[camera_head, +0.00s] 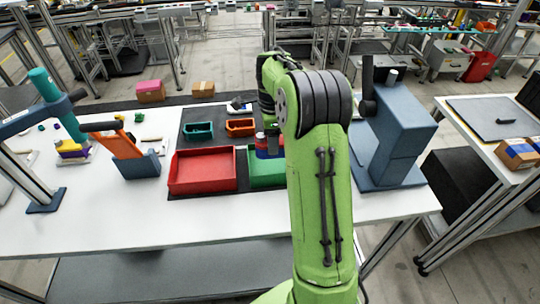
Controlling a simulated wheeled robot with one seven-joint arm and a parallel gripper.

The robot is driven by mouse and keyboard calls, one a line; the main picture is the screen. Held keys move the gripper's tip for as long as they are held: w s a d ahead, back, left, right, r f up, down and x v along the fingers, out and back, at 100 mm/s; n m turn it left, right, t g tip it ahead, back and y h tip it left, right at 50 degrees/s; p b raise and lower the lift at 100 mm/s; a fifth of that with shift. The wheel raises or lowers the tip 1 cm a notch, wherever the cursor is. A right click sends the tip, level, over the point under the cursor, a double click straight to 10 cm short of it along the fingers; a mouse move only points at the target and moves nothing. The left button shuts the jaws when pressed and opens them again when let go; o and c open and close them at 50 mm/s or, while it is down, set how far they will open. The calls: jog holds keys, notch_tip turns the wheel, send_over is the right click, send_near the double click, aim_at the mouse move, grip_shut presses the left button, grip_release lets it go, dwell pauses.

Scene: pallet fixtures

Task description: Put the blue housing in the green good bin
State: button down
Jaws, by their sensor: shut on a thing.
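The green bin (262,176) is an open tray on the white table, right of the red bin; my arm hides its right part. My gripper (266,142) points down above the green bin's far side, largely hidden behind my own green arm. It is shut on a small blue piece, which I take as the blue housing (271,144). A red patch shows just below it; I cannot tell what it belongs to. Whether the piece touches the bin is hidden.
The red bin (203,172) looks empty. Small teal (198,131) and orange (240,127) trays sit behind. A blue-grey fixture (398,130) stands right of my arm. An orange-handled blue block (135,160) and a teal-topped stand (58,105) stand left. The front table strip is clear.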

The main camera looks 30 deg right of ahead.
jog(key=shift+w, duration=0.3)
jog(key=f, duration=0.5)
jog(key=f+b, duration=0.1)
jog(key=f, duration=0.3)
jog(key=shift+s+f, duration=0.2)
jog(key=shift+f, duration=0.2)
jog(key=shift+b, duration=0.3)
